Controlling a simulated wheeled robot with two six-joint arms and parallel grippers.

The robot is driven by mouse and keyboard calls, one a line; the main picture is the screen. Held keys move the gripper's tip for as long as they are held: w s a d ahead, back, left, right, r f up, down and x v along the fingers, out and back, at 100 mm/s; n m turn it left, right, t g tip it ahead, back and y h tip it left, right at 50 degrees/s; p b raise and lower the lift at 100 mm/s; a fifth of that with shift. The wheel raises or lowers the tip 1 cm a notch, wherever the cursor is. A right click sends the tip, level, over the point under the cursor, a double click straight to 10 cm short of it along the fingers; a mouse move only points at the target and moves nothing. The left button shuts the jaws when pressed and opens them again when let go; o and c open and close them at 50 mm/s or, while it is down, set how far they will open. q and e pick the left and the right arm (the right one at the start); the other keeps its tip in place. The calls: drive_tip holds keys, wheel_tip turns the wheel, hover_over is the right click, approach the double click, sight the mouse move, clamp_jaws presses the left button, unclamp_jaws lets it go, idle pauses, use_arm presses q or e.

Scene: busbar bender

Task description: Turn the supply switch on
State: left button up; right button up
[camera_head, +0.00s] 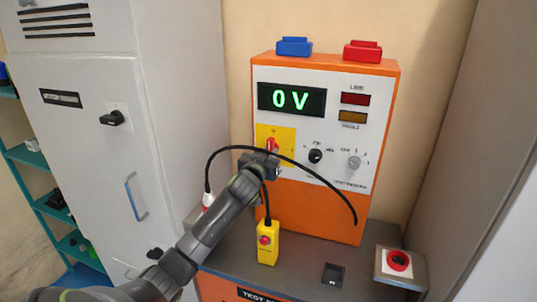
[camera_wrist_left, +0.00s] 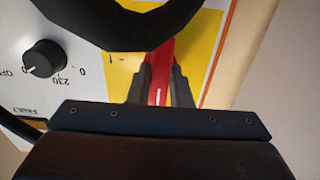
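The supply switch (camera_head: 272,144) is a red handle on a yellow plate, on the front of the orange test cabinet in the head view. The handle (camera_wrist_left: 159,82) also shows in the left wrist view, with its lower part between my fingers. My left gripper (camera_head: 268,153) is at the handle, and its two dark fingertips (camera_wrist_left: 160,76) sit close against both sides of it. A black cable loop partly covers the plate and the handle's far end. The display (camera_head: 291,99) reads 0 V. My right gripper is not in view.
A black knob (camera_head: 316,156) and a grey knob (camera_head: 354,162) sit right of the switch. A yellow pendant box (camera_head: 268,246) with a red button stands below. A red emergency button (camera_head: 398,261) is at the right. A grey cabinet (camera_head: 85,130) stands at the left.

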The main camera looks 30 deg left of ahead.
use_arm(q)
clamp_jaws()
drive_tip(key=m+p, duration=0.1)
drive_tip(key=m, duration=0.2)
drive_tip(key=shift+r, duration=0.1)
drive_tip(key=m+p, duration=0.3)
drive_tip(key=m, duration=0.3)
drive_tip(key=m+p, duration=0.3)
drive_tip(key=m, duration=0.2)
drive_tip(key=shift+m, duration=0.3)
drive_tip(key=shift+m+p, duration=0.9)
drive_tip(key=shift+m, duration=0.7)
